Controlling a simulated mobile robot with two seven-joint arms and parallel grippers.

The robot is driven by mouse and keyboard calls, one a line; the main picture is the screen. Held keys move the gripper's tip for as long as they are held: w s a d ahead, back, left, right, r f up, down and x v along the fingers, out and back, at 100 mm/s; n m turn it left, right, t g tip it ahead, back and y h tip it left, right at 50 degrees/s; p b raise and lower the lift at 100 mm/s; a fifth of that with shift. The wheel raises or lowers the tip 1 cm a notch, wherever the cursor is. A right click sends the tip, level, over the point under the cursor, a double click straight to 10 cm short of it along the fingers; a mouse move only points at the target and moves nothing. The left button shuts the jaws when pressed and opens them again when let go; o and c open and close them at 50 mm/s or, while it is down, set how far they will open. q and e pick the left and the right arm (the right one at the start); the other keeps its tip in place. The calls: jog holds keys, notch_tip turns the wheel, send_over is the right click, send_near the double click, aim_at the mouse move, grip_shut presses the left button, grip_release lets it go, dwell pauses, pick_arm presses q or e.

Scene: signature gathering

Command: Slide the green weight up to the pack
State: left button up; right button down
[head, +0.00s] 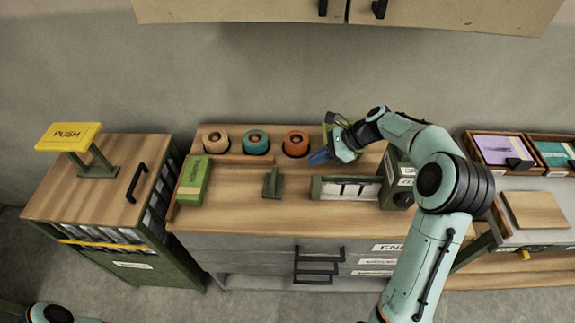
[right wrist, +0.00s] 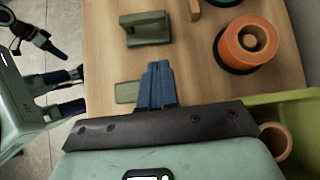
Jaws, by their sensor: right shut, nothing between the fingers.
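The green weight (head: 272,182), a dark green block with an upright grip, stands in the middle of the worktop. It also shows at the top of the right wrist view (right wrist: 147,28). The light green pack (head: 194,180) lies to its left on the worktop, with a clear gap between them. My right gripper (head: 318,157) is shut and empty, behind and to the right of the weight and apart from it. Its blue fingers show in the right wrist view (right wrist: 158,75). My left gripper (right wrist: 72,90) shows at the left of that view, fingers apart.
Three round holders, including an orange one (head: 296,143), stand behind the weight. A wooden strip (head: 238,160) runs behind the weight and pack. A green-framed box (head: 345,188) stands to the right. Bare worktop lies between weight and pack.

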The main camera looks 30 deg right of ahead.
aim_at(274, 183)
jog(key=x, duration=0.6)
jog(key=shift+f, duration=0.1)
jog(key=w+a, duration=0.2)
jog(key=a, duration=0.1)
jog(key=shift+f, duration=0.1)
jog(key=shift+w+a+f, duration=0.1)
jog(key=shift+w+a, duration=0.15)
jog(key=shift+a, duration=0.15)
pick_arm(q)
jog(key=shift+w+r, duration=0.3)
